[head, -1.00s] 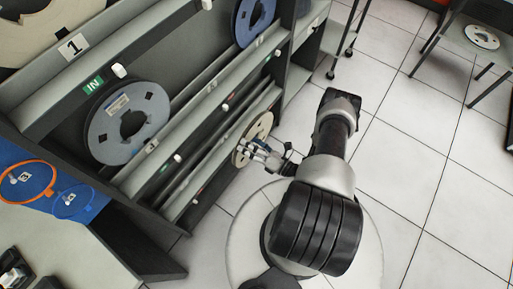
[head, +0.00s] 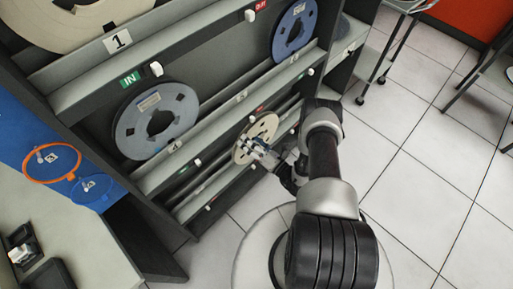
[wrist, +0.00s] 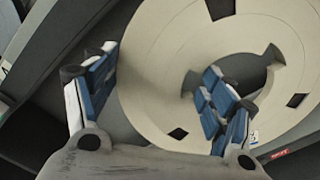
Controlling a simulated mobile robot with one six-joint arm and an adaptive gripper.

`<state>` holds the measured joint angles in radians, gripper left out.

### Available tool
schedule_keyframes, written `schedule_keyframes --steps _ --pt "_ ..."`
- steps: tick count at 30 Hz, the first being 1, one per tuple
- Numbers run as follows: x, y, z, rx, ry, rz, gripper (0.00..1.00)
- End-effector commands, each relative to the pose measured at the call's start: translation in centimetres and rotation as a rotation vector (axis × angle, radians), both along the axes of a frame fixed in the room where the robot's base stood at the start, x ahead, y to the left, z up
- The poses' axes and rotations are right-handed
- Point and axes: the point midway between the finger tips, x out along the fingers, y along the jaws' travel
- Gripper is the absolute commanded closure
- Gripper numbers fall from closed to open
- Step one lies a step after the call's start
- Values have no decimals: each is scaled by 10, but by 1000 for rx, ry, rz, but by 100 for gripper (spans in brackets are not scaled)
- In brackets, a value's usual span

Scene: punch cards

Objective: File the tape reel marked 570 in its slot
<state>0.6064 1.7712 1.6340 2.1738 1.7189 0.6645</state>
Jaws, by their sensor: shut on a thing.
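A cream tape reel (head: 243,153) is upright at the lower tier of the rack, below and right of the grey reel. It fills much of the wrist view (wrist: 150,55); its number is not readable. My gripper (head: 262,148) is shut on this reel. In the wrist view my gripper (wrist: 155,72) has one blue-padded finger at the hub opening and the other near the outer rim. The rack (head: 215,125) has sloping grey ledges. Whether the reel sits in a slot or is held in front of it I cannot tell.
A grey reel (head: 127,133) stands by a green IN sign (head: 130,79). A blue reel (head: 283,45) is at the upper right, near a red sign (head: 262,5). A blue surface with rings (head: 40,130) is at left. Tiled floor (head: 420,150) is clear at right.

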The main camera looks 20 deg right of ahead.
Motion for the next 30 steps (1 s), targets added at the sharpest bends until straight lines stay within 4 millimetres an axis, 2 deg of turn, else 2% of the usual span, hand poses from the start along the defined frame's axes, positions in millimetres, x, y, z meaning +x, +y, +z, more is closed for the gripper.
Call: schedule_keyframes --steps 18,30 --pt "65 23 0 -2 -8 2 80" --pt "89 31 1 -2 -7 -1 80"
